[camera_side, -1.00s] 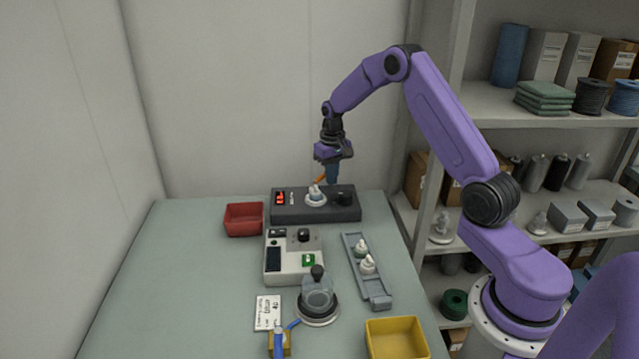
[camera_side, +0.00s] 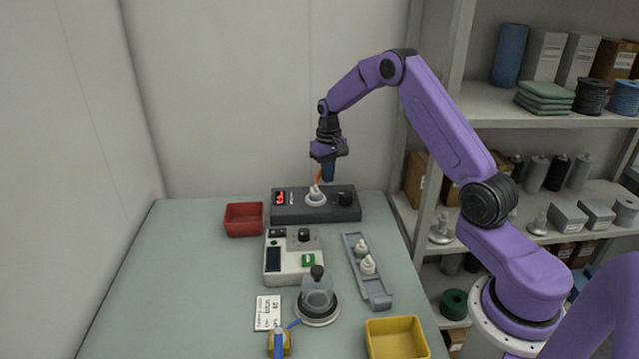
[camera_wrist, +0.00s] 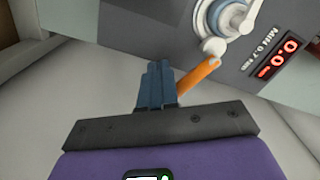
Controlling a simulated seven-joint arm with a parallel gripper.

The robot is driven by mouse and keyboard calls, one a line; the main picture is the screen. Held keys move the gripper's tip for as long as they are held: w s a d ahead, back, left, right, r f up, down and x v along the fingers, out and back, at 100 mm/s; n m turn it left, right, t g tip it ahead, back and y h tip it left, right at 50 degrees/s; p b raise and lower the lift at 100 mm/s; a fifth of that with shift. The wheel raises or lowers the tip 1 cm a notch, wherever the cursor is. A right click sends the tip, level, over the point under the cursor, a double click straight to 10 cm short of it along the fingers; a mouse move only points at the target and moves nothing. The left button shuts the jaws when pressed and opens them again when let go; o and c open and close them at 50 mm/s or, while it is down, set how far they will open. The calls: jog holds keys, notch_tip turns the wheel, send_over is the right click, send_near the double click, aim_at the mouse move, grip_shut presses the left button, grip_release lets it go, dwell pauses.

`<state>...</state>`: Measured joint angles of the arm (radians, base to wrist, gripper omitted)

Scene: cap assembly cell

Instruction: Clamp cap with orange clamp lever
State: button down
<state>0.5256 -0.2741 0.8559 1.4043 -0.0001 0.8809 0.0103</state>
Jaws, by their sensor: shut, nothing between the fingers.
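The dark grey clamp station (camera_side: 290,212) stands at the back of the table with a red display. A white cap-like part (camera_side: 315,195) sits in its round fixture, also seen at the top of the wrist view (camera_wrist: 232,15). The orange clamp lever (camera_side: 318,175) sticks up steeply behind the cap; in the wrist view the lever (camera_wrist: 197,77) slants from the fixture towards my fingers. My gripper (camera_side: 329,176) is shut and empty, pointing down beside the lever. In the wrist view my blue fingertips (camera_wrist: 157,75) are together, just left of the lever; whether they touch it is unclear.
A red bin (camera_side: 244,219) stands left of the station. In front are a control box (camera_side: 285,264), a grey rail (camera_side: 380,300) with white parts, a glass-domed device (camera_side: 318,295) and a yellow bin (camera_side: 397,338). The table's left side is clear.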

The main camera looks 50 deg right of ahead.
jog(key=shift+w, duration=0.4)
jog(key=shift+w+a, duration=0.1)
jog(key=shift+w, duration=0.5)
dwell(0.5)
jog(key=shift+r, duration=4)
